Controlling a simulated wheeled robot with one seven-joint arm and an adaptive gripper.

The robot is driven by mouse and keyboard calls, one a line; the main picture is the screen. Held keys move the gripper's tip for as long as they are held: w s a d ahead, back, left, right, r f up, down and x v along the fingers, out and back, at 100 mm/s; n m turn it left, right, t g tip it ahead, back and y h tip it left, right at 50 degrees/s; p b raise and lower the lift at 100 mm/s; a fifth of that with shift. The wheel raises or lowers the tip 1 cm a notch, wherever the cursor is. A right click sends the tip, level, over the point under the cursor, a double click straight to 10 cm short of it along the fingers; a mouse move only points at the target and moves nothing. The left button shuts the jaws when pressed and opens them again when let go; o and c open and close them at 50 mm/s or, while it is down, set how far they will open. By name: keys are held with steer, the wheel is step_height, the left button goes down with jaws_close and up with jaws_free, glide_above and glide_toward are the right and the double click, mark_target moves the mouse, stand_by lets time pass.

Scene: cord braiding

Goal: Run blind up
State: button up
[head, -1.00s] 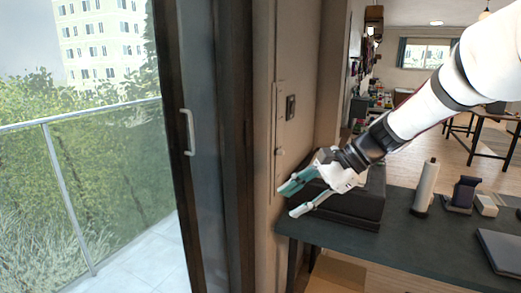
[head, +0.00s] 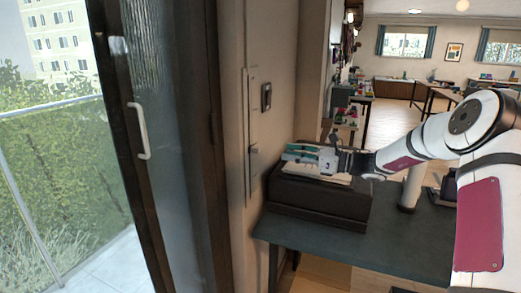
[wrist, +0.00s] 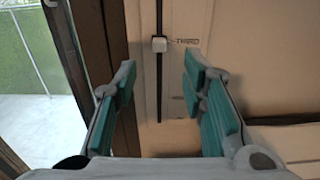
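In the head view the knob (head: 254,150) is low on the tall plate (head: 251,115) beside the door frame. My gripper (head: 287,154) is to the right of the plate, roughly level with the knob and pointing left. In the wrist view my gripper (wrist: 159,78) is open and empty, its teal-padded fingers wide apart, with the knob ahead between them and apart from them. I cannot make out a blind.
A glass door with a white handle (head: 140,130) stands at the left, with a balcony beyond. A black box (head: 320,197) stands on the dark table (head: 395,238) below my gripper. A white roll (head: 411,185) stands behind my arm. A dark switch (head: 266,97) is beside the plate.

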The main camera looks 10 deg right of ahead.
mark_target(259, 149)
steer(key=x, duration=1)
steer(key=shift+w+a, duration=0.15)
steer(key=shift+a, duration=0.1)
steer(key=shift+c, duration=0.3)
jaws_close()
